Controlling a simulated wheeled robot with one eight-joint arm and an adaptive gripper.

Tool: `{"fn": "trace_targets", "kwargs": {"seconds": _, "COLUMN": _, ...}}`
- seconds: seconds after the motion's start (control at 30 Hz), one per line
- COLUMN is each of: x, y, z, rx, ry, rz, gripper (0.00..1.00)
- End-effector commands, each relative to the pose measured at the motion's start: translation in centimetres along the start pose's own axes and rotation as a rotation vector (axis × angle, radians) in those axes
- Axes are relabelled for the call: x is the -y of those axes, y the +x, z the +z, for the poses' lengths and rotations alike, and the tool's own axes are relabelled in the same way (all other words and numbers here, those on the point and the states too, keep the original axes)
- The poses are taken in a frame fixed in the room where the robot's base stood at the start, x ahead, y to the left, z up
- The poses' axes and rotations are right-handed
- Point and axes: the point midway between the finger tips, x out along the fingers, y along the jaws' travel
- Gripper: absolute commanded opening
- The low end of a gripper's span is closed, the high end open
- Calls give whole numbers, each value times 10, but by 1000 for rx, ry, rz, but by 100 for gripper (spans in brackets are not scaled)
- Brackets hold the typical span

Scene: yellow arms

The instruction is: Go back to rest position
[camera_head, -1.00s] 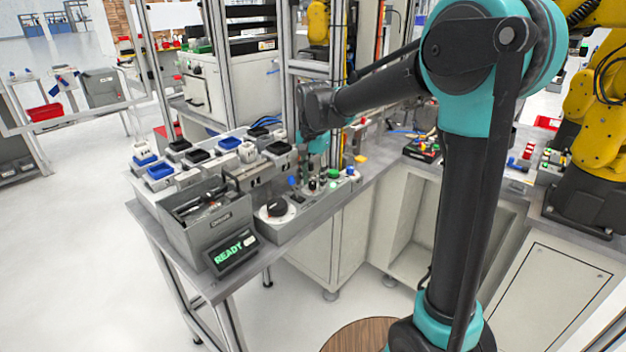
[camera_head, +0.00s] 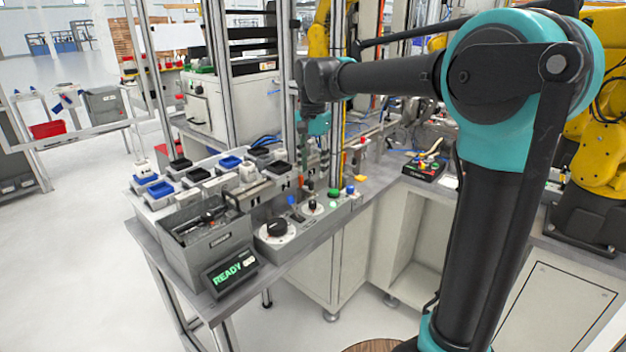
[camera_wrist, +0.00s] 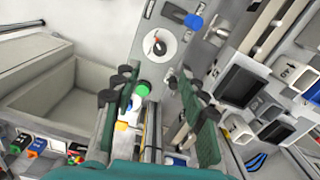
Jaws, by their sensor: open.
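My gripper (camera_wrist: 160,115) is open in the wrist view, its two dark green fingers spread wide with nothing between them. It hangs above the control panel, apart from it. In the head view my gripper (camera_head: 306,165) points down behind the panel's small knobs; its fingertips are hard to make out there. The green button also shows in the wrist view (camera_wrist: 142,89), beyond the fingers.
A grey bin (camera_head: 205,257) and a display reading READY (camera_head: 230,273) stand at the bench's front. Modules with black and blue sockets (camera_head: 160,189) fill the bench's left. A metal post (camera_head: 287,80) stands close behind my gripper. Yellow arms (camera_head: 600,160) stand right.

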Motion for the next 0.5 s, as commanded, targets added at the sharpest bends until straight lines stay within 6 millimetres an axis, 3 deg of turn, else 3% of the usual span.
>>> {"fn": "trace_targets", "kwargs": {"seconds": 0.2, "x": 0, "y": -10, "z": 0, "rx": 0, "ry": 0, "rz": 0, "gripper": 43}}
{"fn": "trace_targets", "kwargs": {"seconds": 0.5, "x": -4, "y": -7, "z": -1, "rx": -2, "ry": -4, "rz": -3, "gripper": 43}}
